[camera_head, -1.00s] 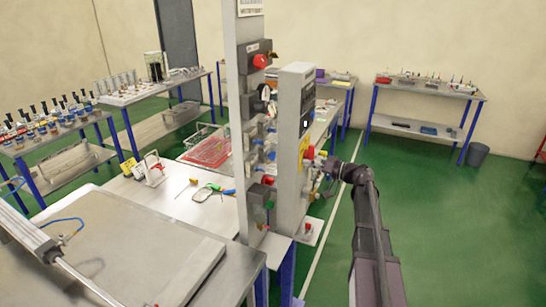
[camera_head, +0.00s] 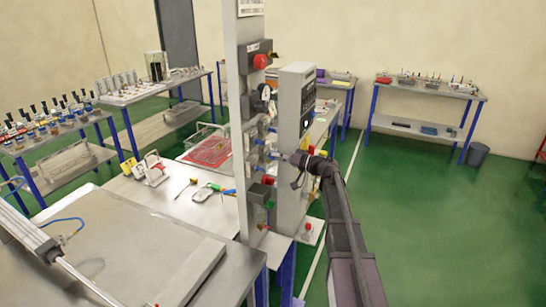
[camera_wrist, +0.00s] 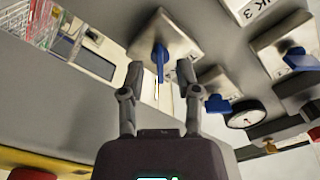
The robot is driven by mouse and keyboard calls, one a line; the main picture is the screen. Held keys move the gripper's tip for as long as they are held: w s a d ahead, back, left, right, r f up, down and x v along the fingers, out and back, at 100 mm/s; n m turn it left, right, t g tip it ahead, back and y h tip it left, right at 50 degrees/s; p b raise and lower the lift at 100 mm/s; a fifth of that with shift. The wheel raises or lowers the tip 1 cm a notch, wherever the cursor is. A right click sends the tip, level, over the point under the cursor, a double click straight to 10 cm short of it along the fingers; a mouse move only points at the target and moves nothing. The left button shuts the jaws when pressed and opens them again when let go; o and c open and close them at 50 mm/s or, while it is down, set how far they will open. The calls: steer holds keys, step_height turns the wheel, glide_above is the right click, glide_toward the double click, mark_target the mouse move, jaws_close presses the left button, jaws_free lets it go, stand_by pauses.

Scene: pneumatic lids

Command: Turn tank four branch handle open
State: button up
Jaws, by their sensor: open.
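A blue handle (camera_wrist: 160,62) on a light square plate (camera_wrist: 176,38) shows in the wrist view, between the fingertips of my gripper (camera_wrist: 160,74). No tank label is readable on that plate, so I cannot confirm it is tank four. The fingers are open on either side of the handle; I cannot tell whether either touches it. A neighbouring plate (camera_wrist: 257,10) reads "NK 3", and another blue handle (camera_wrist: 300,59) sits below and right of it. In the head view my gripper (camera_head: 291,158) is at the valve column (camera_head: 246,120), its fingertips hard to make out.
A grey control box (camera_head: 297,95) stands close beside my gripper. A round gauge (camera_wrist: 245,114) and another blue handle (camera_wrist: 217,103) lie right of the fingers in the wrist view. A steel bench (camera_head: 130,240) is at left. Green floor (camera_head: 420,220) is clear at right.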

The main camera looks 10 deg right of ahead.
steer(key=shift+x, duration=1.1)
steer(key=shift+s, duration=0.1)
jaws_close()
